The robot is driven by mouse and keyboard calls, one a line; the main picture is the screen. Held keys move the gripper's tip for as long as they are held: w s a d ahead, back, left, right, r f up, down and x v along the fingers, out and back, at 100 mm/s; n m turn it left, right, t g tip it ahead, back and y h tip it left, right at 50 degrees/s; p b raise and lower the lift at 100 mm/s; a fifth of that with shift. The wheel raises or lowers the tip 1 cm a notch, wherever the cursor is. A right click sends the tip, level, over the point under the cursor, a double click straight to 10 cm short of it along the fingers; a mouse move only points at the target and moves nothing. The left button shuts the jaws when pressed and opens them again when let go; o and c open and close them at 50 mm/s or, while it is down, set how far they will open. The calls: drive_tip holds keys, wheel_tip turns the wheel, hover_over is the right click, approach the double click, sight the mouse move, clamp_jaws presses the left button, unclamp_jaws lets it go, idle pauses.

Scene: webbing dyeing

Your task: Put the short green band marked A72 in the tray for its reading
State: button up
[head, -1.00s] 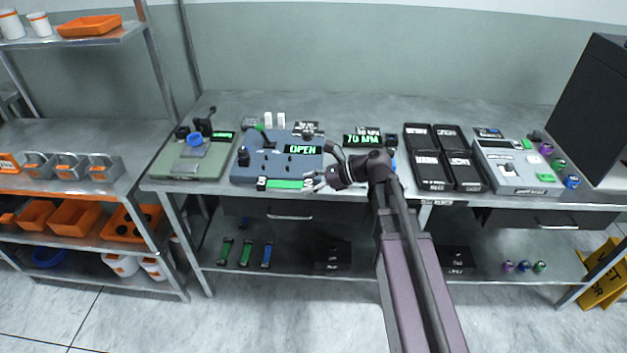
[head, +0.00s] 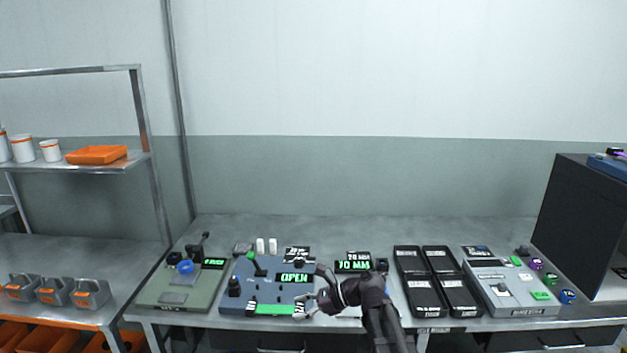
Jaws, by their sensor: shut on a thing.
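A short green band (head: 275,309) with pale ends lies along the front edge of the blue fixture (head: 236,304). My gripper (head: 304,304) is shut on its right end; no marking on the band can be read from here. The fixture's display (head: 295,278) reads OPEN. Another display (head: 353,266), behind and right of my gripper, reads 70 MM. Black trays stand to the right in two rows: back left (head: 408,262), back right (head: 441,262), front left (head: 424,293) and front right (head: 461,293). Their labels are too small to read.
A green board (head: 160,297) with a blue knob stands left of the fixture. A grey device (head: 505,299) with coloured spools beside it is right of the trays, before a large dark box (head: 582,225). My arm crosses the bench front between fixture and trays.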

drive_tip(key=shift+r+p, duration=1.35)
drive_tip(key=shift+r, duration=0.4)
drive_tip(key=shift+d, duration=0.2)
